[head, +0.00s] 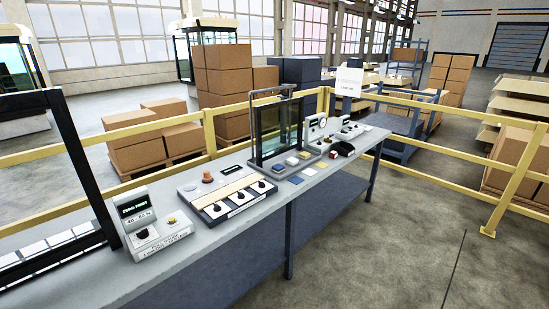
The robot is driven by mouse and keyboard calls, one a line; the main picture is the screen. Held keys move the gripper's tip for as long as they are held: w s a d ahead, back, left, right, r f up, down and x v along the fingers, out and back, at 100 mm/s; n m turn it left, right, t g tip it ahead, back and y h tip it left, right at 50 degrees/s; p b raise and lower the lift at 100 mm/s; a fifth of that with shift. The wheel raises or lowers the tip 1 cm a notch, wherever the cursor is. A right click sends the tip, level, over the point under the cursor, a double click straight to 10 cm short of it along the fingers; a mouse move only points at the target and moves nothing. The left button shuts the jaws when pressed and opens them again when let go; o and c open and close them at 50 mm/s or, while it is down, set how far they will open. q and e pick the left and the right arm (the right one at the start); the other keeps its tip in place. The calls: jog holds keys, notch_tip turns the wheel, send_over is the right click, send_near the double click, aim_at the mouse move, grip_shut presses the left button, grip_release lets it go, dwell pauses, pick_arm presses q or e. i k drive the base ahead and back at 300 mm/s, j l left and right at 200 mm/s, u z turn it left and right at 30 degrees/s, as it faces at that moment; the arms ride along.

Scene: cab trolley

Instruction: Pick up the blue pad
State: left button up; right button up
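A small flat blue pad (280,181) lies on the grey bench top (225,228), just in front of the framed glass panel. A yellow pad (296,180) lies close to its right, and a pale pad (310,172) lies further right. Another small blue piece (292,161) sits on the base of the glass-panel fixture (279,133), behind the row of pads. Neither of my grippers shows in the head view, so what they hold cannot be seen.
Left of the pads stand a panel with several dark knobs (235,196) and a display box (152,223). A small red-and-white block (333,154), a dark object (344,148) and a round gauge (322,123) are to the right. A yellow railing (436,155) runs behind the bench.

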aim_at(278, 168)
jog(key=i, duration=0.1)
jog(key=i+l+u, duration=0.1)
jog(key=u, duration=0.65)
jog(key=i+l+u, duration=0.15)
jog(key=l+u, duration=0.15)
jog(key=i+l+u, duration=0.15)
jog(key=l+u, duration=0.15)
jog(key=l, duration=0.25)
jog(key=l+u, duration=0.3)
jog(key=l, duration=0.2)
jog(key=i+l+u, duration=0.1)
jog(key=l+u, duration=0.2)
jog(key=l, duration=0.2)
